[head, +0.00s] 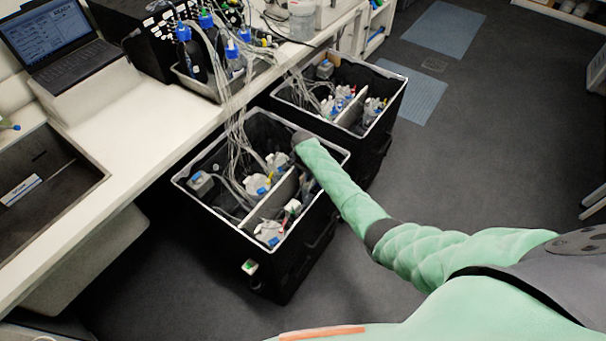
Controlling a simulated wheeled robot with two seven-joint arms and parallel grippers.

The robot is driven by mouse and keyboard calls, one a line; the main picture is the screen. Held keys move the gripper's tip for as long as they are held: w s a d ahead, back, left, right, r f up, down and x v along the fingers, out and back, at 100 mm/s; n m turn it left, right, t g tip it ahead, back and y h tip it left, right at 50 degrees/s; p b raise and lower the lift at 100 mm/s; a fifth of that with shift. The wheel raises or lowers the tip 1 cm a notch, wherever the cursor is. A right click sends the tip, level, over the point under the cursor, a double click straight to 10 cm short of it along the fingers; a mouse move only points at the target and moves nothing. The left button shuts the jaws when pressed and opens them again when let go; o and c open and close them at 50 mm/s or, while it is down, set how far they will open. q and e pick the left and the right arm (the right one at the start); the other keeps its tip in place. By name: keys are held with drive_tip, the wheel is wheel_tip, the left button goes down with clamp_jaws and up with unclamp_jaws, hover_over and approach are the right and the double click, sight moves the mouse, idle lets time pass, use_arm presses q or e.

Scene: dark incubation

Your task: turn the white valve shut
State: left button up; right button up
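My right arm, in a green sleeve, reaches from the right over the near black box (232,228). Its dark end, at my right gripper (302,139), is above the box's far right part; the fingers cannot be made out. Inside the box are white fittings with blue parts (257,184) and a small white piece with red and green marks (292,207). I cannot tell which of these is the white valve, or whether the gripper touches any. My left gripper is out of view.
A second black box (386,118) with similar fittings stands behind. Many thin tubes (237,135) run from bottles in a metal tray (205,88) on the white bench (135,140) into both boxes. A laptop (58,42) sits on the bench.

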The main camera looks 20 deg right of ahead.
sight(303, 175)
drive_tip(key=shift+r, duration=0.35)
wheel_tip(303, 175, up, 6)
drive_tip(key=b, duration=0.2)
drive_tip(key=shift+r+b, duration=0.1)
drive_tip(key=shift+b, duration=0.3)
drive_tip(key=shift+r, duration=0.45)
